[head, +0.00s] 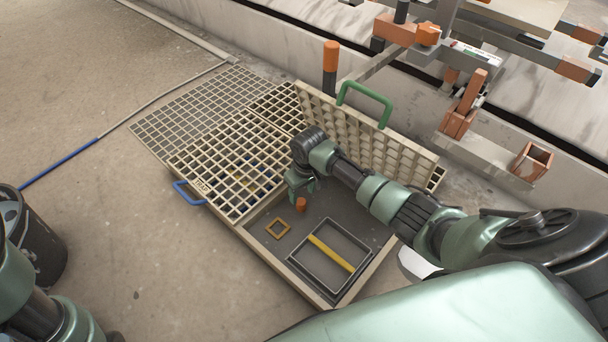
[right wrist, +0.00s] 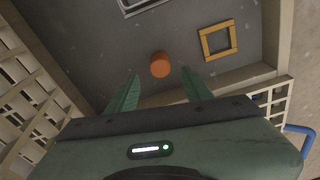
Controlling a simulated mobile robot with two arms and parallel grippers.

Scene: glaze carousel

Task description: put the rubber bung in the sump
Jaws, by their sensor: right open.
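The rubber bung, seemingly the small orange-brown cylinder (head: 300,204), stands on the dark floor of the open pit (head: 330,207). It also shows in the right wrist view (right wrist: 160,65), just beyond and between my fingertips. My right gripper (head: 302,190) reaches down into the pit close to the bung. In the right wrist view my right gripper (right wrist: 161,82) has its fingers apart, with nothing between them. The pit seems to be the sump, or a grey-rimmed rectangular recess (head: 293,262) in its floor; I cannot tell which. My left gripper is out of view.
A square ochre frame (head: 278,229) lies near the bung. A yellow bar (head: 331,253) crosses the recess. A tilted grate with a green handle (head: 364,95) stands behind the pit. A flat grate with a blue handle (head: 187,193) lies left. A dark bucket (head: 35,240) stands far left.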

